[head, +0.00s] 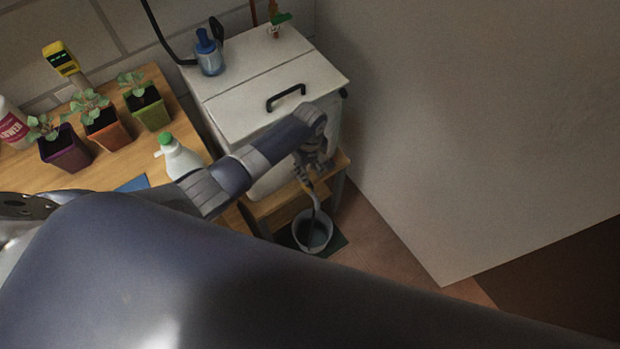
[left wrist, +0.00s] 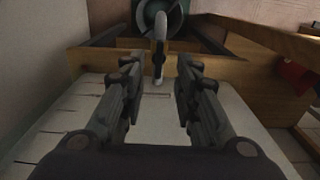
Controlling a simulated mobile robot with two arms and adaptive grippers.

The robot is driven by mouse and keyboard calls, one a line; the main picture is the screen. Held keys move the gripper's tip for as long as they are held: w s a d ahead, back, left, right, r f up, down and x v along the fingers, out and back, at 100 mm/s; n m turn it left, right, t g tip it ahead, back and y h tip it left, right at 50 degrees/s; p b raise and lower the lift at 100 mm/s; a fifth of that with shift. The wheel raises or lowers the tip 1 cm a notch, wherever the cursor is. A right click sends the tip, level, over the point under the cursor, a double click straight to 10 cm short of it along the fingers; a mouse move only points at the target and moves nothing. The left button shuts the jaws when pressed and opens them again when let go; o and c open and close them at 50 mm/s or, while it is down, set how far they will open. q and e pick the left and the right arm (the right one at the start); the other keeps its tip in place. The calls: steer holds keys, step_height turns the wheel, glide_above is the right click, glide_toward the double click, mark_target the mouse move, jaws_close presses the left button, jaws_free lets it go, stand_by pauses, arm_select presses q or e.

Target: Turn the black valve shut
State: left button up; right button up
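My left gripper (head: 312,172) reaches down in front of the white cabinet (head: 272,92). In the left wrist view (left wrist: 158,78) its two fingers are apart, with nothing gripped. A grey, curved spout-like piece (left wrist: 159,58) stands just beyond and between the fingertips; I cannot tell whether they touch it. My right gripper is not in view.
A wooden bench (head: 98,160) at the left carries potted seedlings and a white bottle (head: 178,158) with a green cap. A plain wall (head: 450,120) closes the right side.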

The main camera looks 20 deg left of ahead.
arm_select(q)
step_height(320, 180, down, 6)
steer(key=shift+w+r+b, duration=0.1)
steer(key=shift+w+b, duration=0.05)
steer(key=shift+b, duration=0.6)
steer(key=shift+f, duration=0.45)
steer(key=shift+a+f, duration=0.1)
jaws_close()
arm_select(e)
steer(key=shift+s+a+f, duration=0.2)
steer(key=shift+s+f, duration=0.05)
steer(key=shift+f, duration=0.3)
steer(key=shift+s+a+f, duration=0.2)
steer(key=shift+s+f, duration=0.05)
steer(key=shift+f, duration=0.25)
